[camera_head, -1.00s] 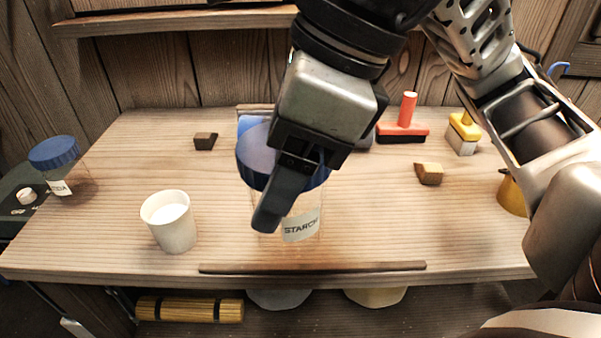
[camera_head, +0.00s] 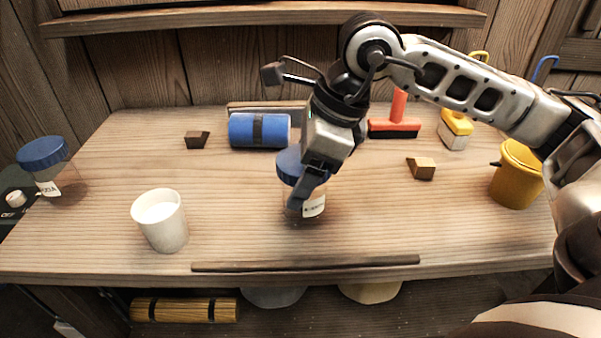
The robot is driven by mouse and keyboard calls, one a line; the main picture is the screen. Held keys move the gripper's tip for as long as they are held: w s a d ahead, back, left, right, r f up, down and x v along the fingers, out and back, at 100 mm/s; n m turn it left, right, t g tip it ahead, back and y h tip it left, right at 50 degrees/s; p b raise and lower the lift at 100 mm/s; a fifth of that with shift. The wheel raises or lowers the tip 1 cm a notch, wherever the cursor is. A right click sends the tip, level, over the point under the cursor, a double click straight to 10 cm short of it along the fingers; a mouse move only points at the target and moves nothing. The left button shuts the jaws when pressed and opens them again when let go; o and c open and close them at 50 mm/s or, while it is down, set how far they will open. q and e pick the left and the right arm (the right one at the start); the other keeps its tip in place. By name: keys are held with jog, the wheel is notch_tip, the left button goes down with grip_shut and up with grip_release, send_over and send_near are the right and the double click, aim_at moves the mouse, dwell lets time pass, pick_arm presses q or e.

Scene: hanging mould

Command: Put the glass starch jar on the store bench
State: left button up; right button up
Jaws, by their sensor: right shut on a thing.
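The glass starch jar (camera_head: 292,203) has a blue lid and a white label, mostly turned away and partly covered. It stands upright at the middle of the wooden bench (camera_head: 240,240), on or just above its top; I cannot tell which. My right gripper (camera_head: 305,190) reaches down from the right and is shut on the jar near its lid. My left gripper is not in view. A second blue-lidded jar (camera_head: 52,172), with a label only partly legible, stands at the bench's left edge.
A white cup (camera_head: 161,222) stands at front left. Behind the jar lies a blue roll (camera_head: 259,130). Small wooden blocks (camera_head: 197,140) (camera_head: 421,168), a red squeegee-like tool (camera_head: 395,124), a yellow-and-white brush (camera_head: 455,130) and a yellow pot (camera_head: 517,177) are further around. A dark strip (camera_head: 306,264) runs along the front edge.

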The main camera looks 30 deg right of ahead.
jog(key=shift+f, duration=0.3)
jog(key=shift+f, duration=0.2)
jog(key=o, duration=1.1)
jog(key=shift+r, duration=0.1)
